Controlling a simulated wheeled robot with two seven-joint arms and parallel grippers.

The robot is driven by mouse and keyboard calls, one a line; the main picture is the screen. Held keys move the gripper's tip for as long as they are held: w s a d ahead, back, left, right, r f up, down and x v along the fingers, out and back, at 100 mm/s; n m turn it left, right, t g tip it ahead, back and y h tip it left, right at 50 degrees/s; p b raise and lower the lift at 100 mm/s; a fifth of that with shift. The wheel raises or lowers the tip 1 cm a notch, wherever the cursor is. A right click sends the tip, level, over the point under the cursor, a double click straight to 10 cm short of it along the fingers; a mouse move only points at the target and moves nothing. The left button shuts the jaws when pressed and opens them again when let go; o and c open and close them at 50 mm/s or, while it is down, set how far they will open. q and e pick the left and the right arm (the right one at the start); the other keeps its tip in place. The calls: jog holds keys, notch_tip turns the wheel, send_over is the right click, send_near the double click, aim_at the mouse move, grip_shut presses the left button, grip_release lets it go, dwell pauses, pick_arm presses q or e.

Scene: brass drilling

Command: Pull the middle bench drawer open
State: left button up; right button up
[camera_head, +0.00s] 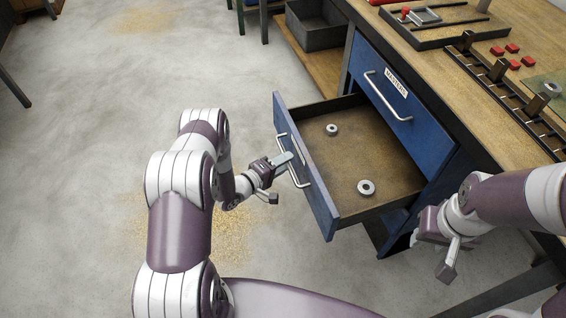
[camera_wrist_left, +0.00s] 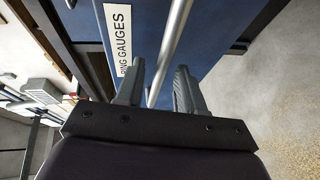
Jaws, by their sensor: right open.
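The middle bench drawer (camera_head: 333,207) is blue-fronted and stands pulled out, its brown inside showing. Two grey metal rings (camera_head: 366,187) lie apart in it. Its silver bar handle (camera_head: 299,178) is on the front; the handle (camera_wrist_left: 174,42) and a RING GAUGES label (camera_wrist_left: 118,38) show in the left wrist view. My left gripper (camera_head: 278,178) is at the handle, its fingers (camera_wrist_left: 158,88) apart with the bar passing between them and gaps visible beside it. My right gripper (camera_head: 432,255) is open and empty, right of the drawer.
A shut blue drawer labelled MASTERS (camera_head: 398,92) is above the open one. The wooden bench top (camera_head: 447,68) bears a dark tray, a slotted rack (camera_head: 512,95) and several red blocks. A grey bin (camera_head: 315,25) sits on a low shelf. Concrete floor (camera_head: 90,120) left of the drawer is clear.

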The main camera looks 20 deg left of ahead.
pick_arm(q)
jog(key=p+v, duration=0.1)
jog(key=v, duration=1.1)
jog(key=shift+s+a+p, duration=0.15)
jog(key=shift+s+p, duration=0.15)
jog(key=shift+p, duration=0.1)
